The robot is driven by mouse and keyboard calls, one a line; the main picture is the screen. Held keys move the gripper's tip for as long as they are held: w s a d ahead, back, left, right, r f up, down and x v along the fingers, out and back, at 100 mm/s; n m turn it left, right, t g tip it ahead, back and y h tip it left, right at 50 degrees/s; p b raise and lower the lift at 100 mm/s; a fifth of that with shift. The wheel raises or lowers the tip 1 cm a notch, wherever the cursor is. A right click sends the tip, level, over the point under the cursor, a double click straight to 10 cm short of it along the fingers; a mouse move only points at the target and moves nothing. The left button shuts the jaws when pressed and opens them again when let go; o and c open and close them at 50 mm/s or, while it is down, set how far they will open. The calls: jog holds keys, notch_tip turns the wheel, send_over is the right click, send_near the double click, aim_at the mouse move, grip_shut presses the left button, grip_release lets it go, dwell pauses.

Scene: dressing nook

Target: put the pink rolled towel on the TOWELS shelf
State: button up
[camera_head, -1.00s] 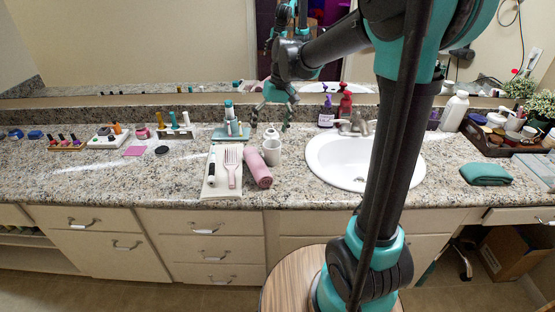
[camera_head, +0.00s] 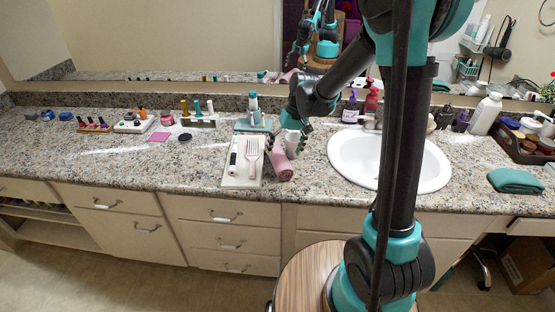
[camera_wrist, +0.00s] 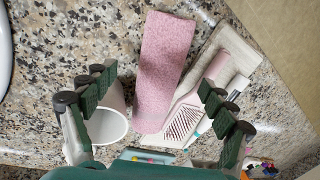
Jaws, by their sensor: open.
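The pink rolled towel (camera_head: 281,163) lies on the granite counter, just right of a pale tray with a pink brush on it. In the wrist view the towel (camera_wrist: 165,70) runs lengthwise between the spread fingers of my gripper (camera_wrist: 155,108), below them and apart from them. My gripper (camera_head: 293,125) is open and empty, above the counter near the towel's far end. A white cup (camera_wrist: 108,122) stands beside the towel, under one finger in the wrist view. I see no shelf marked TOWELS in these frames.
The pale tray (camera_head: 242,184) holds a pink brush (camera_head: 252,152) and a pen-like item. The sink (camera_head: 362,160) is to the right. A folded teal towel (camera_head: 515,181) lies farther right. Several bottles stand behind the sink. The counter's front left is clear.

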aim_at(282, 157)
jog(key=shift+x, duration=2.3)
jog(key=shift+a, duration=0.15)
jog(key=shift+r, duration=0.1)
jog(key=c, duration=1.4)
